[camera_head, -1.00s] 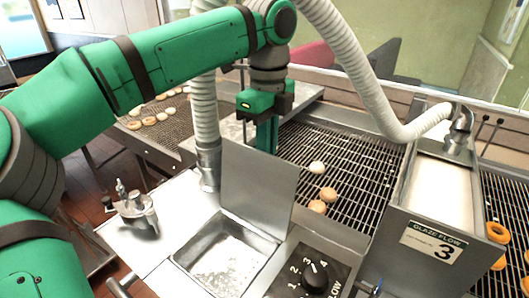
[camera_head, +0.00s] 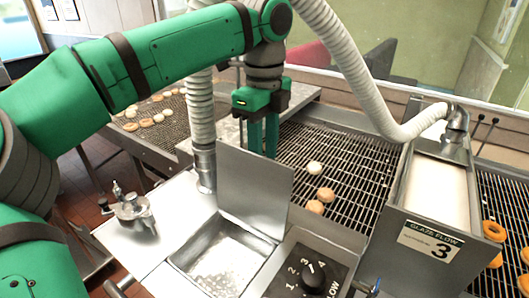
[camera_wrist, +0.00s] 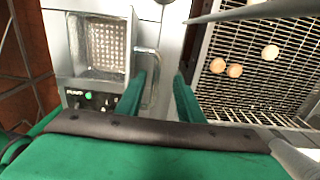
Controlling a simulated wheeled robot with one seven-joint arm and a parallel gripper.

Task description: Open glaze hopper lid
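The glaze hopper (camera_head: 188,264) is an open steel basin at bottom centre of the head view, with pale wet-looking glaze inside. Its flat steel lid (camera_head: 254,188) stands upright on the basin's far side, so the hopper is open. My gripper (camera_head: 258,150) points down behind the lid, its lower end hidden by it. In the wrist view my gripper (camera_wrist: 160,82) has its two green fingers apart. A bent metal handle (camera_wrist: 152,80) shows close by the left finger; I cannot tell whether they touch. A steel box with a perforated inside (camera_wrist: 106,46) lies left of it.
A wire conveyor with doughnuts (camera_head: 345,160) runs right of the gripper. A ribbed hose (camera_head: 201,120) stands just left of the lid. A flow knob (camera_head: 313,277) and a glaze flow sign (camera_head: 430,240) are at the front right.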

